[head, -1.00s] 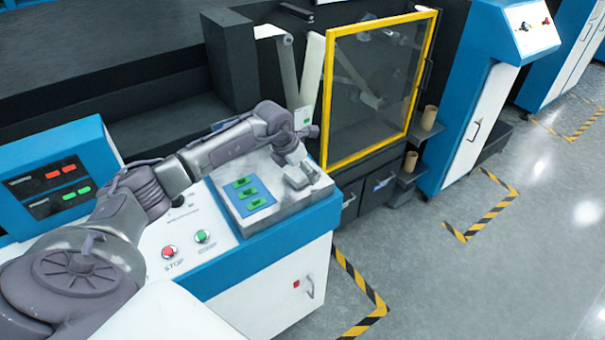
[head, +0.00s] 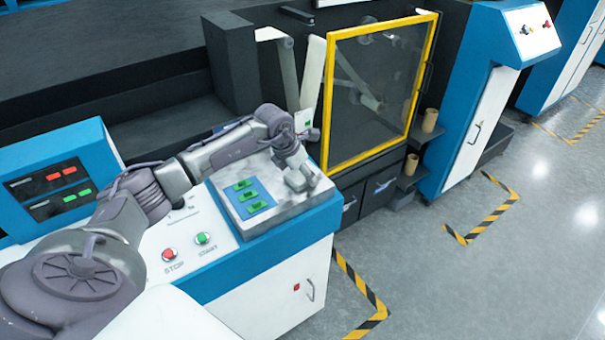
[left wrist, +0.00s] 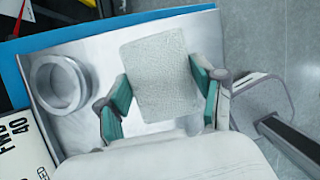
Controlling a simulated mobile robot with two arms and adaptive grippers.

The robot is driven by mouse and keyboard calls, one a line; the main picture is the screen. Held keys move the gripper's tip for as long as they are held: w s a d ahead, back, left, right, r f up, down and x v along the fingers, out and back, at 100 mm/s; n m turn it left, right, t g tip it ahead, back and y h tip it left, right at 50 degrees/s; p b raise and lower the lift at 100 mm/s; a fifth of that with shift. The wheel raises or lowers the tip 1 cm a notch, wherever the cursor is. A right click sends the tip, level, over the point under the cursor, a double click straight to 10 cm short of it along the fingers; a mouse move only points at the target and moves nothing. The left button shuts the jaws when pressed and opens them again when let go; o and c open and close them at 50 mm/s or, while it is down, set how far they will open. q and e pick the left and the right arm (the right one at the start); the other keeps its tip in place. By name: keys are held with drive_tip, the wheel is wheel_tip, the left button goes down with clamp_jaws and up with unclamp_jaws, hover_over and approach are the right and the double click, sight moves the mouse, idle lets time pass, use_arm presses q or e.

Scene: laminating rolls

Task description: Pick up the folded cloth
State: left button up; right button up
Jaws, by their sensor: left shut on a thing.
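The folded cloth (left wrist: 160,68) is a pale, finely textured rectangle in the left wrist view. It is over a shiny metal tray surface (left wrist: 90,112). My left gripper (left wrist: 160,88) has its two green-padded fingers on either side of the cloth, shut on it. In the head view my left gripper (head: 297,180) is low at the right part of the metal top on the blue and white console. The cloth cannot be made out clearly there. My right gripper is in neither view.
A metal ring (left wrist: 60,85) stands on the tray left of the cloth. A blue panel with green pieces (head: 246,196) lies left of the gripper. A yellow-framed guard (head: 328,100) stands just behind. Red stop and green start buttons (head: 202,238) are in front.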

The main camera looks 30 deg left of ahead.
use_arm(q)
drive_tip(key=shift+r, duration=0.4)
drive_tip(key=r, duration=0.1)
drive_tip(key=r+b, duration=0.2)
drive_tip(key=r, duration=0.1)
drive_tip(key=shift+d, duration=0.25)
drive_tip(key=d+r+b, duration=0.1)
drive_tip(key=d+r, duration=0.2)
drive_tip(key=d, duration=0.2)
drive_tip(key=s+d+r+b, duration=0.1)
drive_tip(key=d+r+b, duration=0.1)
drive_tip(key=d, duration=0.4)
drive_tip(key=shift+v, duration=0.85)
drive_tip(key=shift+w+d, duration=0.1)
drive_tip(key=shift+d, duration=0.05)
